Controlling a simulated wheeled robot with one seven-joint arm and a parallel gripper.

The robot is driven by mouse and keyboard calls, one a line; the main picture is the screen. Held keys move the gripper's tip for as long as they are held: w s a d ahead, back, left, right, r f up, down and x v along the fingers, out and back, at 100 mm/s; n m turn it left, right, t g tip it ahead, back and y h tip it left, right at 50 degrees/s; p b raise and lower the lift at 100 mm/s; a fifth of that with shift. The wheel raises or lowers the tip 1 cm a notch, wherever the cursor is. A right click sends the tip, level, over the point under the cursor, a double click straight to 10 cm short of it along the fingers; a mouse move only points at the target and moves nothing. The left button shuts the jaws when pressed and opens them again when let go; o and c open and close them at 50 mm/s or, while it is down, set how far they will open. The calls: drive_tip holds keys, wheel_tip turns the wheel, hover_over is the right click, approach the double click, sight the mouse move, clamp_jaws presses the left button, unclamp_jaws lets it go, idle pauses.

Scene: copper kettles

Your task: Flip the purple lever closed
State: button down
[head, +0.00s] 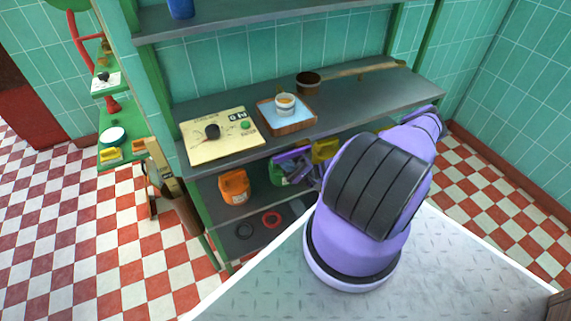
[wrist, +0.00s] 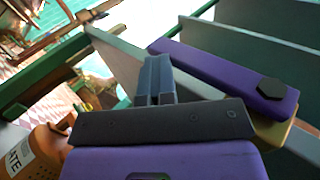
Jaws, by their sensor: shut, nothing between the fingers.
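A purple bar with a black hexagonal bolt, which looks like the purple lever (wrist: 215,70), slants across the right of the wrist view. Its bolted end is at the lower right, over a yellowish piece. My gripper (wrist: 158,68) is shut and empty, its grey fingers together just left of the bar. I cannot tell whether they touch it. In the head view my gripper (head: 303,172) is among dark and purple parts below the upper shelf, partly hidden by my purple arm. The lever cannot be clearly told apart from my gripper there.
A green container (head: 280,172) and a yellow one (head: 325,150) are close by. The upper shelf (head: 350,98) lies above, holding a cream control panel (head: 220,143).

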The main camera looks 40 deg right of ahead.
drive_tip(key=v, duration=1.1)
idle(0.6)
